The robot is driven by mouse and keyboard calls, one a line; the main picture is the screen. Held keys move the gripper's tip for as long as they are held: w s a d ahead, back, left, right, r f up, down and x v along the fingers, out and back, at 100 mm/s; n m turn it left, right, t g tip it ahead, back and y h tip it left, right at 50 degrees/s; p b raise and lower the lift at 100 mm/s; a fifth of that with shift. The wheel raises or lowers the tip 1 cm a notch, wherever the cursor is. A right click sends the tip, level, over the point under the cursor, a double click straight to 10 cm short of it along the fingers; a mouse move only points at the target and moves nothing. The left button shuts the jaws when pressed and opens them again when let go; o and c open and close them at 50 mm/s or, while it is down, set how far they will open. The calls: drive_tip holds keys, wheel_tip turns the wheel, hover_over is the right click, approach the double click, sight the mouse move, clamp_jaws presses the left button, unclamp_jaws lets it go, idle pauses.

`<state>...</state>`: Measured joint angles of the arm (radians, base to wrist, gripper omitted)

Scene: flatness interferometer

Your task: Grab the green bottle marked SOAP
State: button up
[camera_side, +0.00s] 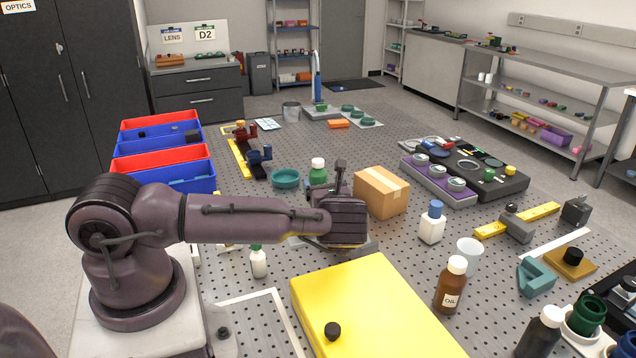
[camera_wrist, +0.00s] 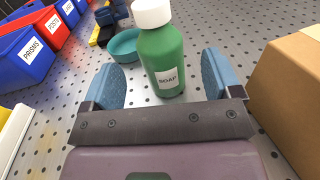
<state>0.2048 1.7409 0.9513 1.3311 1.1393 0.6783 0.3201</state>
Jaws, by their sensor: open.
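The green bottle marked SOAP (camera_wrist: 165,60) has a white cap and a white label. It stands upright on the perforated table, ahead of my gripper (camera_wrist: 166,78) in the wrist view. Its base shows between the two blue fingertips, and a gap is visible on either side of it. My gripper is open and holds nothing. In the side view the green bottle (camera_side: 318,172) shows its cap and upper body behind my wrist, which hides its lower part and my fingers.
A cardboard box (camera_side: 381,192) stands close on the right of the bottle. A teal bowl (camera_side: 285,179) sits just behind it on the left. Red and blue bins (camera_side: 165,175) stand farther left. A yellow case (camera_side: 375,305) and a white bottle with a blue cap (camera_side: 431,226) are nearer the camera.

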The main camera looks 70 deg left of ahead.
sight(321, 180)
drive_tip(key=a, duration=0.5)
drive_tip(key=shift+w+f, duration=0.15)
drive_tip(key=shift+w, duration=0.2)
drive_tip(key=c, duration=1.1)
